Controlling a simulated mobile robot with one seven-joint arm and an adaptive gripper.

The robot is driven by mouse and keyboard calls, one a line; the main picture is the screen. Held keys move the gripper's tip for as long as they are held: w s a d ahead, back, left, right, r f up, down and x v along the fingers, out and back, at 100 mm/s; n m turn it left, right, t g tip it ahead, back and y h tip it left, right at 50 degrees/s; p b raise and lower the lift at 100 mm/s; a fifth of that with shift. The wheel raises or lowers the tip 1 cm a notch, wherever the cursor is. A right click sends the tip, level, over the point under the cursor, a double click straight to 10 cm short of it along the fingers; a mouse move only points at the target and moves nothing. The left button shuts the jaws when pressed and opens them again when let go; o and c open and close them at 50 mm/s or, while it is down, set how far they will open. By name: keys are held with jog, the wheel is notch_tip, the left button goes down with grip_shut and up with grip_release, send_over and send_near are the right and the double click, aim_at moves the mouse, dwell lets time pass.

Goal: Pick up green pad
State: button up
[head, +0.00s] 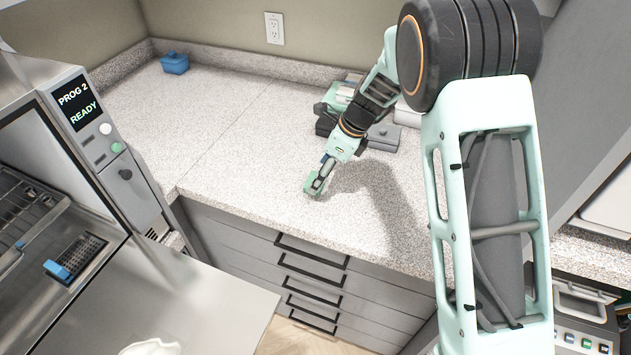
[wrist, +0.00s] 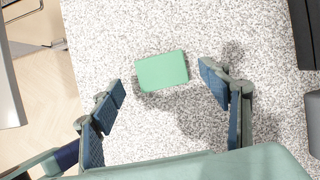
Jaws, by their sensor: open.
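The green pad (wrist: 162,71) is a small flat rectangle on the speckled counter in the wrist view. It lies a little beyond my fingertips and between their lines, slightly tilted in the picture. My gripper (wrist: 164,86) is open and empty, with one blue-padded finger on each side and neither touching the pad. In the head view my gripper (head: 318,185) points down over the counter near its front edge. A green patch shows at the fingertips there, but I cannot clearly tell the pad from the gripper.
A blue container (head: 174,63) sits at the back left of the counter (head: 240,110). Grey devices (head: 385,137) stand behind my arm. Drawers (head: 310,280) lie below the front edge.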

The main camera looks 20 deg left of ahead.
jog(key=shift+x, duration=1.35)
jog(key=shift+w, duration=0.1)
jog(key=shift+d, duration=0.1)
jog(key=shift+c, duration=0.7)
jog(key=c, duration=0.8)
jog(key=shift+o, duration=0.2)
jog(key=shift+r, duration=0.1)
